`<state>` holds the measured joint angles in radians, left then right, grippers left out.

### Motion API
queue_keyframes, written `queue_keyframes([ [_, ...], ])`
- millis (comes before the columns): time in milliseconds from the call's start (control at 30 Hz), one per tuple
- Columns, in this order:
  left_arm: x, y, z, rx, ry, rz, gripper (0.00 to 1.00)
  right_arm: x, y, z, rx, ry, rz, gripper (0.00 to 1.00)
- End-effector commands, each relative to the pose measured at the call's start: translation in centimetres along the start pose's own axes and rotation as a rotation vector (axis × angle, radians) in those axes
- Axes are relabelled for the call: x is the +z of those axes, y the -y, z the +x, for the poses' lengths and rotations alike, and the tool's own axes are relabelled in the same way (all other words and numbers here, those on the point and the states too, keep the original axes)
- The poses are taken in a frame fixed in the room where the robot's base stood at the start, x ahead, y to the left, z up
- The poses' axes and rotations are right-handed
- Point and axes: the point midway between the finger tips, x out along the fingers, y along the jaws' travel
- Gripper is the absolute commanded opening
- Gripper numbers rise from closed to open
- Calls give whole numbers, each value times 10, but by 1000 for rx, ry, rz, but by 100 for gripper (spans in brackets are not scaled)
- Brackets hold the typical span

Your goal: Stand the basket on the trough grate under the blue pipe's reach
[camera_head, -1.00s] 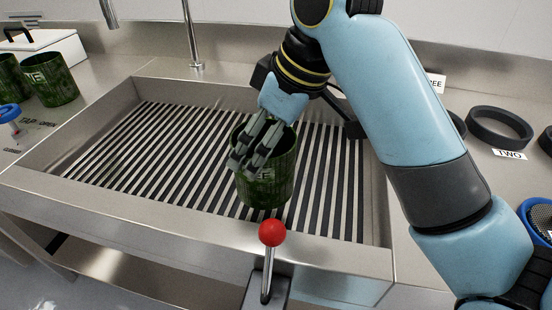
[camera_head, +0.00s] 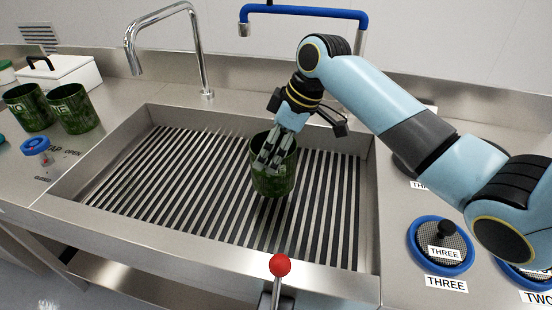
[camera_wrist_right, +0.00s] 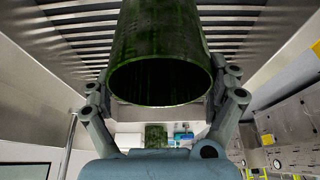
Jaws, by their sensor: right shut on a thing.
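The green basket (camera_head: 272,178) is a marbled cylinder, upright over the middle of the trough grate (camera_head: 222,205). My left gripper is not in view.
A chrome tap (camera_head: 197,45) arches at the trough's back left. Two green baskets (camera_head: 73,108) and a white box (camera_head: 62,72) stand on the left counter. A red-knobbed lever (camera_head: 279,265) is at the front. Blue-rimmed lids (camera_head: 440,246) lie right. Most of the grate is clear.

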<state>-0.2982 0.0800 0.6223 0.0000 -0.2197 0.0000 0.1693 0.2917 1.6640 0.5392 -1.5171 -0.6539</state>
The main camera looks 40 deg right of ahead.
Motion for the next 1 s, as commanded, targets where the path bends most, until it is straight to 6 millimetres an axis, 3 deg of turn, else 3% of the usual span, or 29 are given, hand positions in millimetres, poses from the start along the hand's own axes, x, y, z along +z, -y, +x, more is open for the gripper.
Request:
queue_keyframes([
  [167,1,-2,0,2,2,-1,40,4,-20,11,0,-1,0,32],
  [500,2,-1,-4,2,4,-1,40,19,-22,48,-1,-1,-1,32],
  [867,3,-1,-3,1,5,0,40,21,-21,52,0,-1,-2,32],
  [900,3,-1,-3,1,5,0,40,21,-21,51,-1,0,-1,95],
  [1000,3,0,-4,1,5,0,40,21,-21,51,-1,0,-1,100],
])
